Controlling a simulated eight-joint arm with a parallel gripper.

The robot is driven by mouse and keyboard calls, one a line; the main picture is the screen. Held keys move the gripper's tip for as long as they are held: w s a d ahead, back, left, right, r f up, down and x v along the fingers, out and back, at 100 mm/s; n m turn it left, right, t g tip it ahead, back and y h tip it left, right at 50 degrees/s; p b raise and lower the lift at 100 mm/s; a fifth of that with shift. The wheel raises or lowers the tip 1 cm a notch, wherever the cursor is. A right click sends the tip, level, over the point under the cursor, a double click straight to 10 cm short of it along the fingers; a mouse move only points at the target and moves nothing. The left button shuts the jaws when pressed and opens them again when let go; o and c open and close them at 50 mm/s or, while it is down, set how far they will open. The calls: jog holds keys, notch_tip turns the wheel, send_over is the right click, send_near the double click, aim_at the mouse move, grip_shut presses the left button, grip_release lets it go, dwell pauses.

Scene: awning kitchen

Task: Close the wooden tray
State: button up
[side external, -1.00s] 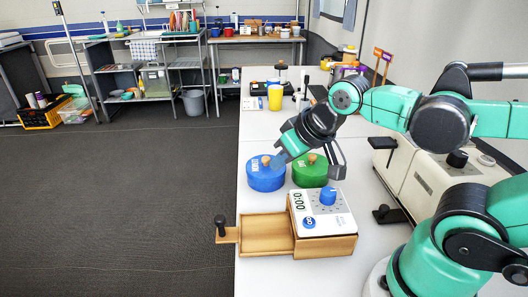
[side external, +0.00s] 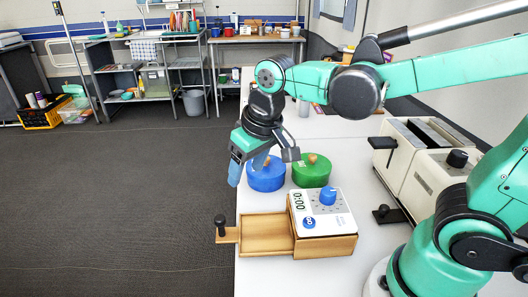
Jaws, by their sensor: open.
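The wooden tray (side external: 266,232) is a shallow drawer with a dark knob (side external: 220,222) on its left front end. It is pulled far out to the left from the wooden box (side external: 328,247), which carries a white timer panel (side external: 321,211) with a blue dial. My gripper (side external: 240,177) hangs above and behind the tray's left part, near the table's left edge, and points down. It is open and apart from the tray and knob. One bluish finger shows clearly; the other is mostly hidden.
A blue lidded pot (side external: 266,178) stands right beside my gripper, with a green lidded pot (side external: 312,172) to its right. A cream toaster (side external: 430,160) stands farther right. The tray's knob end juts past the table's left edge over open floor (side external: 120,210).

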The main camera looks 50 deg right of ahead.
aim_at(220, 217)
jog(key=w+a+f+g, duration=0.2)
jog(key=a, duration=0.1)
jog(key=w+a+f+g, duration=0.1)
jog(key=a, duration=0.1)
jog(key=shift+f+h, duration=0.3)
jog(key=shift+f, duration=2.85)
grip_shut()
